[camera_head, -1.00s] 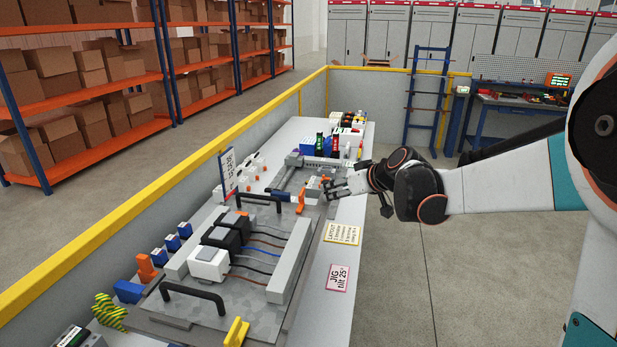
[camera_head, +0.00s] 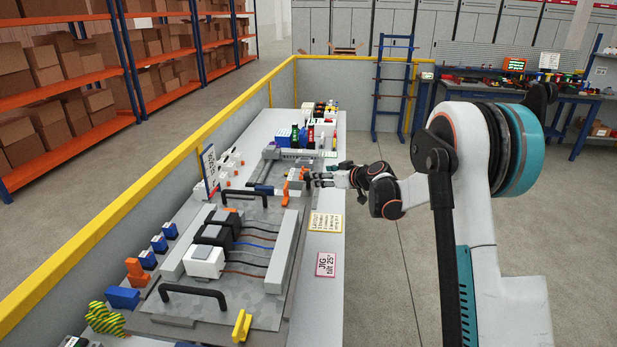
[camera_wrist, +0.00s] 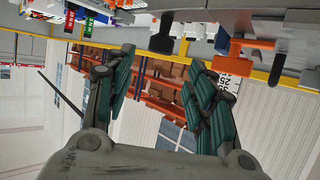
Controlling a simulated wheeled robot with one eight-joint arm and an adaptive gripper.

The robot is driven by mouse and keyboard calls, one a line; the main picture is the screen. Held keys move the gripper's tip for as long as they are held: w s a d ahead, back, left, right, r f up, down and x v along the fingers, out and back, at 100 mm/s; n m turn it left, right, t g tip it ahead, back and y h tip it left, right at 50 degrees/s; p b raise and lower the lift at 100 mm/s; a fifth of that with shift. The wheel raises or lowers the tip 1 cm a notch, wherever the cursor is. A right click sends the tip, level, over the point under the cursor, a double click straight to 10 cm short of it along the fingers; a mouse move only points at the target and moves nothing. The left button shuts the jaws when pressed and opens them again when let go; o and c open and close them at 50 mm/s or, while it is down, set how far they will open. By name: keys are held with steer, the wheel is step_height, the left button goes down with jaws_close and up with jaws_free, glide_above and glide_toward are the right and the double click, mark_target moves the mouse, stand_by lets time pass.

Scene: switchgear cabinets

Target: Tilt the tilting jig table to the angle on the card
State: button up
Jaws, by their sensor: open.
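The jig table appears to be the grey speckled plate (camera_head: 262,300) with black handles (camera_head: 193,292) on the long bench. It looks flat. It carries black and white blocks (camera_head: 207,262) with wires. The pink card (camera_head: 325,264) reads "JIG tilt 25°" and lies on the bench's right side. My gripper (camera_head: 316,178) is beyond the plate, close to an orange handle-like part (camera_head: 299,178); contact cannot be told. In the wrist view my gripper (camera_wrist: 160,58) is open with nothing between its fingers. An orange part (camera_wrist: 250,46) shows above its right finger.
A yellow layout card (camera_head: 325,221) lies beyond the pink one. An upright sign (camera_head: 209,170) stands at the bench's left. Coloured bottles and boxes (camera_head: 315,130) crowd the far end.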

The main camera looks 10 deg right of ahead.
mark_target(308, 174)
steer(key=b+x, duration=0.1)
steer(key=x, duration=0.8)
steer(key=shift+w+a+f, duration=0.15)
steer(key=shift+w+f, duration=0.05)
steer(key=shift+w, duration=0.1)
jaws_close()
steer(key=shift+m+t+y, duration=0.5)
steer(key=shift+m+y, duration=0.1)
steer(key=shift+y, duration=0.1)
steer(key=f+b, duration=0.4)
steer(key=f, duration=0.1)
steer(key=d+f+b, duration=0.1)
steer(key=f+b, duration=0.1)
steer(key=shift+s+f, duration=0.15)
steer(key=shift+s, duration=0.1)
steer(key=shift+d, duration=0.1)
jaws_free()
steer(key=shift+d, duration=0.1)
